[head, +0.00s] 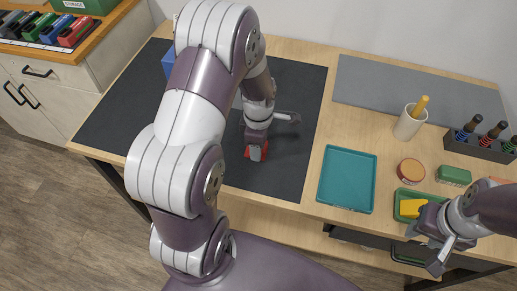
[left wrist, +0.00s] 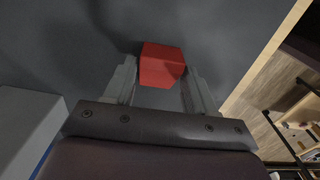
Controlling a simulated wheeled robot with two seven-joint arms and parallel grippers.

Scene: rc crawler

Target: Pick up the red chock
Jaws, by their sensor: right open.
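The red chock (head: 248,153) lies on the dark mat (head: 290,165), partly hidden behind my left gripper (head: 257,150). In the left wrist view the red chock (left wrist: 162,66) sits between the fingertips of my left gripper (left wrist: 162,68). One finger is on each side of it, with a narrow gap at each side, so the gripper looks open. My right gripper (head: 432,248) is open at the front right, in front of a green tray (head: 401,192) holding a yellow piece (head: 411,208).
A teal tray (head: 347,180), an orange-lidded tin (head: 411,171), a green sponge-like block (head: 453,175), a cream cup (head: 408,123) and a dark bottle rack (head: 470,146) stand at right. A blue box (head: 168,66) stands at the back left. The mat's left part is clear.

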